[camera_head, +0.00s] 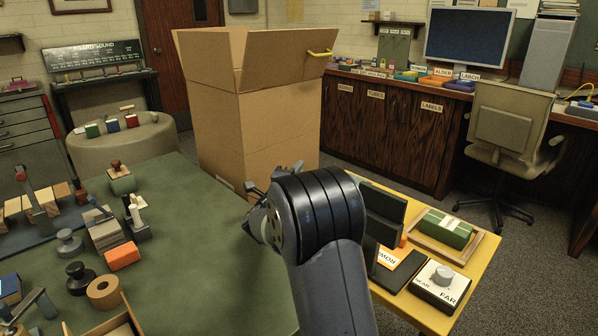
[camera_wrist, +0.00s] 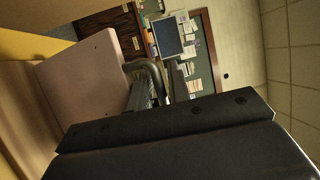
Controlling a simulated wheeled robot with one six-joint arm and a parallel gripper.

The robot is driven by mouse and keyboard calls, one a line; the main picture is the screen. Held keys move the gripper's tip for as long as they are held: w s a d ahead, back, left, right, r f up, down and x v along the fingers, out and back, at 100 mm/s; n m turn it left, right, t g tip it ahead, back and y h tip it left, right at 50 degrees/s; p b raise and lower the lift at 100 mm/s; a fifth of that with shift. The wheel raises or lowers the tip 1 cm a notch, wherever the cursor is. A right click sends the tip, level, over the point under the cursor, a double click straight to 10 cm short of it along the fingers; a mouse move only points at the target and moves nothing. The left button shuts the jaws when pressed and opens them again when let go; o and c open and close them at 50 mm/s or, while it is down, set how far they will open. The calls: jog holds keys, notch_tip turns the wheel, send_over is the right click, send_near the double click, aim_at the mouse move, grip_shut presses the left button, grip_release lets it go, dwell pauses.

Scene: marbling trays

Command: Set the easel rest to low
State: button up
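A dark, upright stand with a tilted panel (camera_head: 384,202), which looks like the easel, stands on the yellow table (camera_head: 424,315) just right of my arm. My arm covers part of it, and I cannot make out the rest's setting. My gripper (camera_head: 256,192) is at the left of the arm's dark wrist, in front of the cardboard box, mostly hidden by the wrist. In the wrist view a dark bar with round holes (camera_wrist: 195,112) crosses the picture, and a pale brownish panel (camera_wrist: 85,75) is at left. I cannot tell what they belong to, or the finger opening.
A dial box marked NEAR and FAR (camera_head: 439,286) and a wooden tray (camera_head: 473,244) with a green block sit on the yellow table. A green table (camera_head: 190,245) with stamps and blocks is at left. A tall cardboard box (camera_head: 255,130) stands behind. Floor is open at right.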

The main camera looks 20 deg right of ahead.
jog(key=shift+w+d+r, duration=0.1)
jog(key=shift+w+d, duration=0.2)
jog(key=shift+c, duration=0.2)
grip_shut()
